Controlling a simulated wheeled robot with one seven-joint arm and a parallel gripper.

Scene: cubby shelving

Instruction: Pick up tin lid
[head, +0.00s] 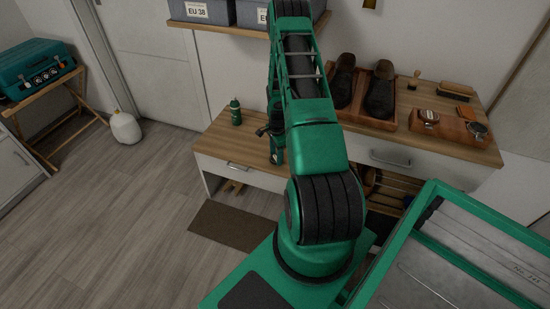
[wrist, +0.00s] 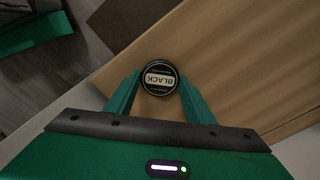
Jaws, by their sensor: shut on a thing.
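The tin lid (wrist: 160,78) is round and black, with a pale band reading "BLACK", and shows in the wrist view over the wooden bench top. My gripper (wrist: 159,82) is shut on it, with one green finger against each side. I cannot tell whether the lid sits on a tin or touches the wood. In the head view my gripper (head: 277,153) is low at the front edge of the wooden bench (head: 215,135), and the lid is hidden there.
A green bottle (head: 235,114) stands on the bench left of my gripper. A shelf with grey boxes (head: 209,12) hangs above. A brown mat (head: 232,226) lies on the floor.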

